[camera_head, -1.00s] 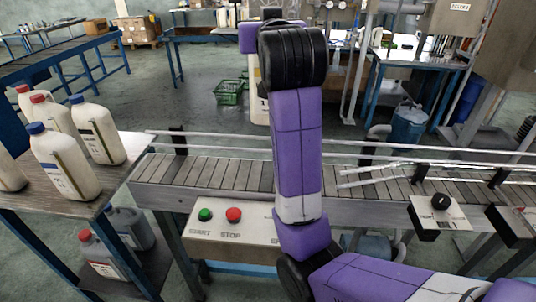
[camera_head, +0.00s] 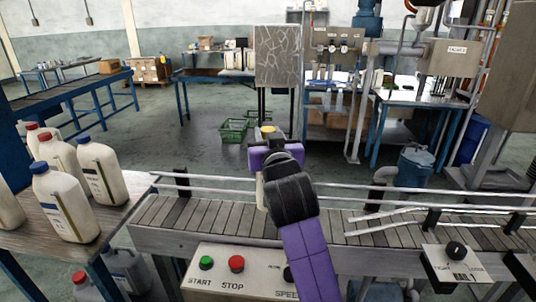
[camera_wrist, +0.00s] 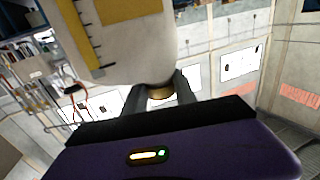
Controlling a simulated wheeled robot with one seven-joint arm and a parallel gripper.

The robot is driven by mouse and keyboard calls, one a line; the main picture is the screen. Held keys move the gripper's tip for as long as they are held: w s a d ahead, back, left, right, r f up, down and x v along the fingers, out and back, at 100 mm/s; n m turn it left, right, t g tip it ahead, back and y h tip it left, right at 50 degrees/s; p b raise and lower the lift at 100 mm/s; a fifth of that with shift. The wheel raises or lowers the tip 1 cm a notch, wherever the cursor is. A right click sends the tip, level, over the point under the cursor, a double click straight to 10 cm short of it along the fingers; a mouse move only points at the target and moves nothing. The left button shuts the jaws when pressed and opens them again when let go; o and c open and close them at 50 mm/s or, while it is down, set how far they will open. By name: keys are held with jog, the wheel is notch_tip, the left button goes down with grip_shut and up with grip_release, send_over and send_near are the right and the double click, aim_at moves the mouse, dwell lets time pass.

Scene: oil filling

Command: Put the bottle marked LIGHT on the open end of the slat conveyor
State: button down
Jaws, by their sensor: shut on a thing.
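My gripper (camera_head: 270,148) is shut on a pale bottle (camera_head: 261,194), seen in the head view behind and below my wrist. Its yellow cap (camera_head: 268,129) shows just above the gripper. In the wrist view the white bottle body (camera_wrist: 130,48) carries a yellow label, and the gold cap (camera_wrist: 160,92) sits between the fingers. No word on the label is readable. The slat conveyor (camera_head: 190,214) runs across the head view, with its bare end at the left. The bottle's lower part overlaps the slats and rear rail in the picture; whether it touches them is hidden.
Several white bottles with red or blue caps (camera_head: 62,203) stand on a side table (camera_head: 118,213) left of the conveyor. A rear rail (camera_head: 225,181) lines the conveyor. Guide rails (camera_head: 390,223) narrow it at the right. A START/STOP panel (camera_head: 220,274) is in front.

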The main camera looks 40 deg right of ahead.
jog(key=shift+f, duration=2.5)
jog(key=c, duration=1)
grip_release()
jog(key=shift+f, duration=0.2)
jog(key=b+v, duration=0.2)
jog(key=v, duration=1)
jog(key=shift+r, duration=0.15)
